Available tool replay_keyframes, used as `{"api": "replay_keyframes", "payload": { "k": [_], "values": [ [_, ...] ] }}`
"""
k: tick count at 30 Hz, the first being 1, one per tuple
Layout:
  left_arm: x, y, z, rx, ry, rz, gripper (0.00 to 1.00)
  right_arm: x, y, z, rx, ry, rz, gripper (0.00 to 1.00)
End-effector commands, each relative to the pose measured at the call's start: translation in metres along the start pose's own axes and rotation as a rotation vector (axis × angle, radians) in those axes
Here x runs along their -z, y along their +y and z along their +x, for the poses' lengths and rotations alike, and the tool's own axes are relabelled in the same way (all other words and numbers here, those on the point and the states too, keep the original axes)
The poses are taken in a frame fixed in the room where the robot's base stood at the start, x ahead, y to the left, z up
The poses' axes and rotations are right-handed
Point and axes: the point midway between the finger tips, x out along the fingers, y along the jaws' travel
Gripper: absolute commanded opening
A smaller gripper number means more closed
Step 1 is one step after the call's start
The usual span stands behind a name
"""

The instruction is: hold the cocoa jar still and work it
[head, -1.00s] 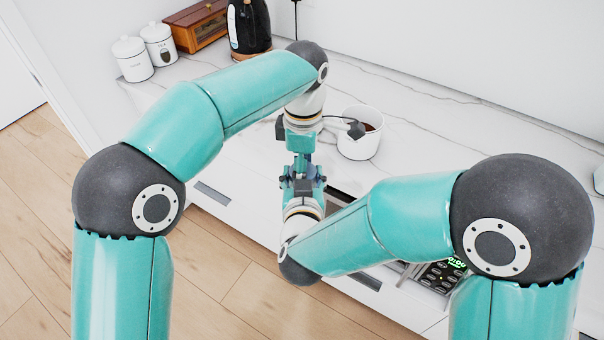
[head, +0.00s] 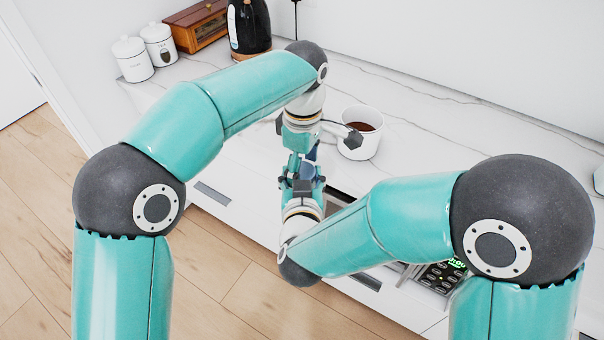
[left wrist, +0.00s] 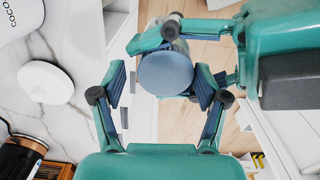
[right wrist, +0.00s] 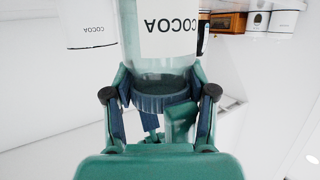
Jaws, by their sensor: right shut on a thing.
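The cocoa jar (right wrist: 168,62) is clear glass with a white COCOA label, upside down in the right wrist view. Its blue lid (left wrist: 166,73) shows as a round disc in the left wrist view. My right gripper (right wrist: 160,88) is shut on the jar near the lid end. My left gripper (left wrist: 160,84) is open, with one finger on each side of the lid and small gaps showing. In the head view, my left gripper (head: 299,160) and right gripper (head: 302,184) meet in front of the counter, mostly hiding the jar.
A white canister (head: 360,146) with brown contents stands open on the marble counter (head: 430,140). A loose white lid (left wrist: 45,83) lies near it. Two white lidded canisters (head: 145,52), a wooden box (head: 198,27) and a black kettle (head: 248,28) stand at the back left.

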Motion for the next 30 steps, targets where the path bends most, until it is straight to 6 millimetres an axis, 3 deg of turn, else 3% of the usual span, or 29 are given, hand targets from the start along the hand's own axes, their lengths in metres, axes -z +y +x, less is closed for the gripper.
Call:
{"api": "replay_keyframes", "payload": {
  "k": [10,21,29,30],
  "values": [
    [0.0,-0.002,-0.005,0.009,0.001,-0.002,0.81,0.0,0.003,0.001,-0.009,-0.001,0.005,0.0],
    [-0.001,-0.002,-0.044,0.008,-0.001,-0.002,0.81,0.0,0.002,0.001,-0.008,0.0,0.005,0.0],
    [-0.001,-0.002,-0.045,0.009,-0.001,-0.002,0.81,0.0,0.002,0.001,-0.006,0.0,0.004,0.0],
    [-0.001,-0.002,-0.045,0.009,-0.001,-0.002,0.86,0.0,0.002,0.001,-0.006,0.0,0.004,0.0]
  ]
}}
